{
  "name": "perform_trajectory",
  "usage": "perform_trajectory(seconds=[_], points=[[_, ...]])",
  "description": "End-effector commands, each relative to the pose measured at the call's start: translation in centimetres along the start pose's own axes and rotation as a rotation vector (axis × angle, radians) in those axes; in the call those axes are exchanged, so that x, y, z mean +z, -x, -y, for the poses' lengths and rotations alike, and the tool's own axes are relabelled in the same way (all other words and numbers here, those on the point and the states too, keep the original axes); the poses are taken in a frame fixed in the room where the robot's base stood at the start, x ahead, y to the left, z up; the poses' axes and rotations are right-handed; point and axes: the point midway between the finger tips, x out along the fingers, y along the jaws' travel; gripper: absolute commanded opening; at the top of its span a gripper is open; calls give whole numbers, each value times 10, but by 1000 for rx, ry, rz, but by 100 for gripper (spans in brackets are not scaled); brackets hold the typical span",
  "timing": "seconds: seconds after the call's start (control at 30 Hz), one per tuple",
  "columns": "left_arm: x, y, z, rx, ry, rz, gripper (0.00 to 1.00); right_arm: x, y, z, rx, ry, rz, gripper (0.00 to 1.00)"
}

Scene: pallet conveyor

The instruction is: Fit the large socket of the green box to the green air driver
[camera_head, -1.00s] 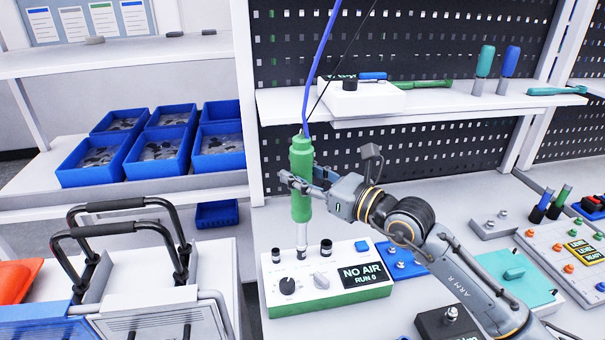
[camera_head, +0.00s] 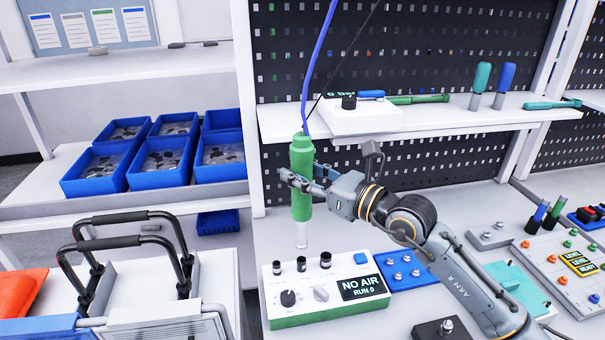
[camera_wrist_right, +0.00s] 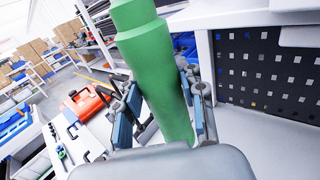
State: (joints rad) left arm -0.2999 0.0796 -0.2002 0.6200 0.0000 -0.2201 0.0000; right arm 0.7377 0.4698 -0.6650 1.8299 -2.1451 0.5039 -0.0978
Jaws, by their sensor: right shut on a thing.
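My right gripper (camera_head: 301,183) is shut around the green air driver (camera_head: 302,155), which hangs upright with its pale shank (camera_head: 301,234) pointing down. The driver also fills the middle of the right wrist view (camera_wrist_right: 155,70), between the two fingers. The white box with a green base (camera_head: 330,318) stands on the bench below. Three black sockets stand in a row along its back: left (camera_head: 277,268), middle (camera_head: 301,264) and right (camera_head: 325,260). The right one looks slightly the largest. The shank's lower end shows just above the middle socket, apart from it. My left gripper is out of view.
The box display (camera_head: 361,287) reads NO AIR, RUN 0. A blue hose (camera_head: 318,65) runs up from the driver. A shelf (camera_head: 440,118) crosses behind. Black handles (camera_head: 125,235) stand at the left.

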Motion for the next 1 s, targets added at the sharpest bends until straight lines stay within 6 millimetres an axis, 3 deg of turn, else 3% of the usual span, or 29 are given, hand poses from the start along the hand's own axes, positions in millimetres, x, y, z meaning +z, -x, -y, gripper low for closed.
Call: perform_trajectory(seconds=[0.37, 0.7, 1.0], points=[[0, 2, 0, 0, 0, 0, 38, 2, 0, 0, 1, 0, -4, 0], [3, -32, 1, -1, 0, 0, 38, 7, 32, 39, -2, 2, -3, 0], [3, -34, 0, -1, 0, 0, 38, 14, 38, 46, 2, 0, -3, 0]])
